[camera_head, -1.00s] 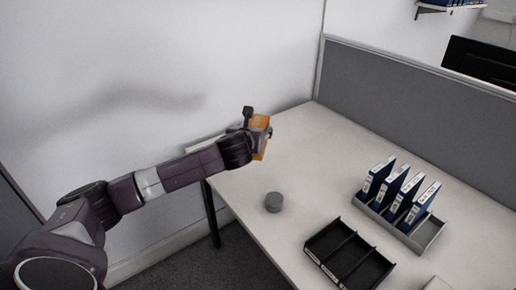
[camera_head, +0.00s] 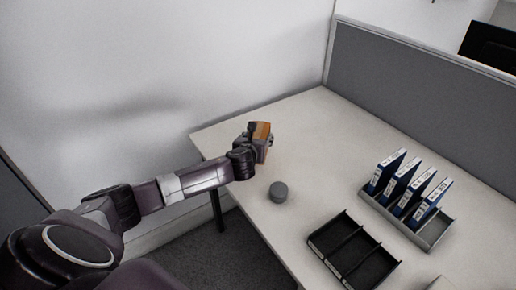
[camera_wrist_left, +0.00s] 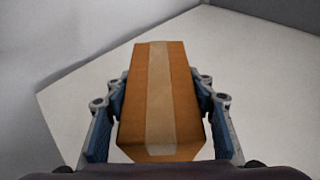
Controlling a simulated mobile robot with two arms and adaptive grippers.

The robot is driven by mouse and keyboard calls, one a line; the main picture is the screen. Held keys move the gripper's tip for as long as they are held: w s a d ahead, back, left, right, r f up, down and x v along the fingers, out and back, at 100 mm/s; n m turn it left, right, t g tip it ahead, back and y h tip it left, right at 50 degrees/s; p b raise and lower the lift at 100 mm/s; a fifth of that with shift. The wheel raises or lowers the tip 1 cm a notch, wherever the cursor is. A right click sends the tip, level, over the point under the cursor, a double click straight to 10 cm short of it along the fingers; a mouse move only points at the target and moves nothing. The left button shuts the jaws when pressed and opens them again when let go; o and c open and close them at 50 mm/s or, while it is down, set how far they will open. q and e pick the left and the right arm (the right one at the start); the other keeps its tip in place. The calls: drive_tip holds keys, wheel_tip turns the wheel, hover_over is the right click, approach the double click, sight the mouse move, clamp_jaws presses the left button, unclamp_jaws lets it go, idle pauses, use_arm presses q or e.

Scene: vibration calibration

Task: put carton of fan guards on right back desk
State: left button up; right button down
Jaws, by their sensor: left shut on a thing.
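The carton of fan guards (camera_head: 262,131) is a small brown box. In the left wrist view the carton (camera_wrist_left: 158,95) has a pale tape strip along its top and sits between both finger pads. My left gripper (camera_head: 257,145) is shut on it, over the left part of the white desk (camera_head: 310,125). The desk also shows behind the carton in the left wrist view (camera_wrist_left: 255,75). I cannot tell whether the carton touches the desk. My right gripper is not in view.
A grey round canister (camera_head: 278,192) stands near the desk's left edge. A black divided tray (camera_head: 353,250) and a grey rack (camera_head: 433,232) with several blue binders (camera_head: 388,172) stand to the right. A grey partition (camera_head: 420,90) lines the back. The desk's back middle is clear.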

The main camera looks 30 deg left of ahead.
use_arm(q)
drive_tip(key=shift+f+b, duration=0.35)
drive_tip(key=shift+f, duration=1.9)
drive_tip(key=shift+f, duration=0.1)
drive_tip(key=o, duration=1.4)
drive_tip(key=shift+o, duration=0.2)
drive_tip(key=p+v, duration=0.1)
drive_tip(key=v, duration=1.1)
